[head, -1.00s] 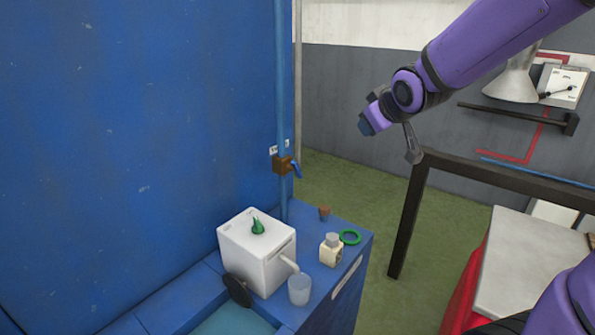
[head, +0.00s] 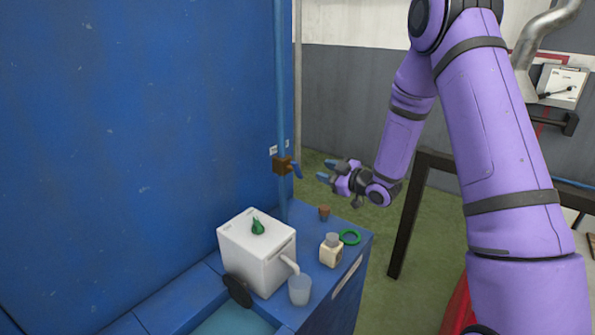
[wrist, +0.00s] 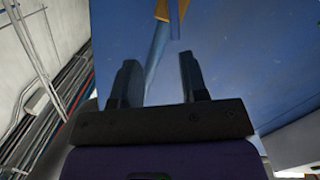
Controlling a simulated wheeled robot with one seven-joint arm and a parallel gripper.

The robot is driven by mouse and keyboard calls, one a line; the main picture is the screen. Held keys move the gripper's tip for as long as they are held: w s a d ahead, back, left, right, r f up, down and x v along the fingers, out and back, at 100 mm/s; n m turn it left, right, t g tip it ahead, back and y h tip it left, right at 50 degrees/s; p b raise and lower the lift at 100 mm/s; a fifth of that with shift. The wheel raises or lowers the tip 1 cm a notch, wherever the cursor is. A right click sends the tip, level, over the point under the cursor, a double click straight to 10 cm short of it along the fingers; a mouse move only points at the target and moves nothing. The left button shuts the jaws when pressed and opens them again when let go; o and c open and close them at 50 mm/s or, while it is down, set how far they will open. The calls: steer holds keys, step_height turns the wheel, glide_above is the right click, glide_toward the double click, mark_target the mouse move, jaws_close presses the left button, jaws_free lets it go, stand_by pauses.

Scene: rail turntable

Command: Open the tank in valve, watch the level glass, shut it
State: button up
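A brown valve (head: 283,164) with a blue lever (head: 297,171) sits on a vertical blue pipe (head: 282,100) in front of the blue wall. The lever slants down to the right. A small white label is just above the valve; its text is too small to read. My gripper (head: 326,169) is open and empty, a short way right of the lever, fingers pointing left towards it. In the wrist view its two fingers (wrist: 160,78) stand apart, with the blue pipe (wrist: 157,47) and the lever (wrist: 175,18) beyond them, untouched. I cannot make out a level glass.
Below on the blue bench (head: 350,238) stand a white box (head: 262,262) with a spout, a clear cup (head: 299,290), a cream bottle (head: 331,251), a green ring (head: 350,237) and a small brown piece (head: 324,212). A dark frame (head: 408,215) stands right.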

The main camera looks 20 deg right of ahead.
mark_target(299, 170)
steer(key=shift+n+y, duration=0.3)
steer(key=shift+y, duration=0.5)
steer(key=w+a+f, duration=0.1)
steer(key=w+a, duration=0.1)
steer(key=w+a+f, duration=0.1)
steer(key=w+a, duration=0.1)
steer(key=w, duration=0.1)
steer(key=w+a, duration=0.2)
steer(key=w, duration=0.1)
steer(key=shift+w+a+f, duration=0.1)
steer(key=shift+a+f, duration=0.25)
steer(key=shift+f, duration=0.05)
